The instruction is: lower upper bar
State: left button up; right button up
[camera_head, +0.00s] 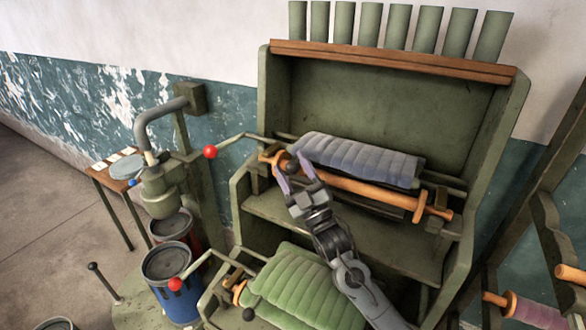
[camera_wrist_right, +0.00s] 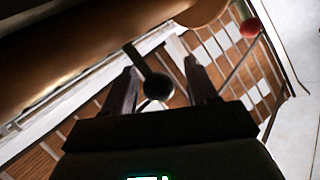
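The upper bar (camera_head: 360,189) is an orange wooden roller with end knobs, lying across the green frame in front of a grey-blue padded roll (camera_head: 360,158). My right gripper (camera_head: 293,168) is at the bar's left end, fingers pointing up toward it. In the right wrist view the gripper (camera_wrist_right: 162,84) is open. A dark ball knob on a short stem (camera_wrist_right: 158,88) sits between its fingers, with a visible gap on each side. The bar (camera_wrist_right: 80,55) runs close above the fingertips there. My left gripper is not in view.
A lever with a red ball (camera_head: 210,152) sticks out left of the upper bar; another red ball (camera_head: 176,284) is lower down. A green padded roll (camera_head: 305,287) lies below my right arm. Buckets, including a blue one (camera_head: 182,302), and a green machine (camera_head: 158,190) stand at left.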

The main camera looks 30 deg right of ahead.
jog(key=shift+s+f, duration=0.25)
jog(key=s+d+f, duration=0.1)
jog(key=s+d, duration=0.1)
jog(key=s, duration=1.1)
jog(key=shift+s+f, duration=0.15)
jog(key=shift+s, duration=0.25)
